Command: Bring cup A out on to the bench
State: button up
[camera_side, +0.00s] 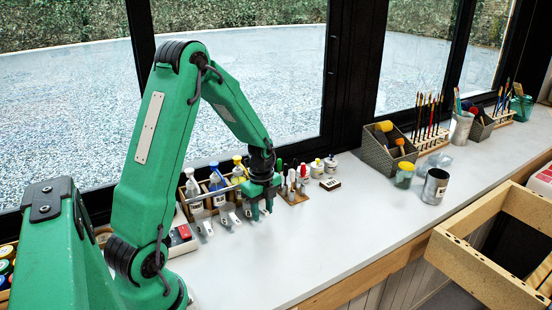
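I cannot make out which thing is cup A; no letter can be read at this size. A grey metal cup (436,187) with a pale label stands upright on the bench (340,235) at the right. My gripper (262,209) points down just in front of a wooden rack (196,211) of bottles, low over the bench. Its two green fingers look apart, with nothing clearly seen between them. Small white and grey pieces (207,225) stand along the rack's front, left of my gripper, and my gripper partly hides that end of the rack.
A small stand of red-and-white tools (297,185) is close right of my gripper. White jars (317,169), a yellow-green jar (404,175) and a dark bin (385,149) stand farther right. The bench's middle front is clear. A wooden frame (480,262) lies beyond its edge.

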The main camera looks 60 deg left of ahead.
grip_shut()
jog(key=shift+r, duration=0.2)
jog(key=shift+r, duration=0.9)
jog(key=shift+r, duration=0.15)
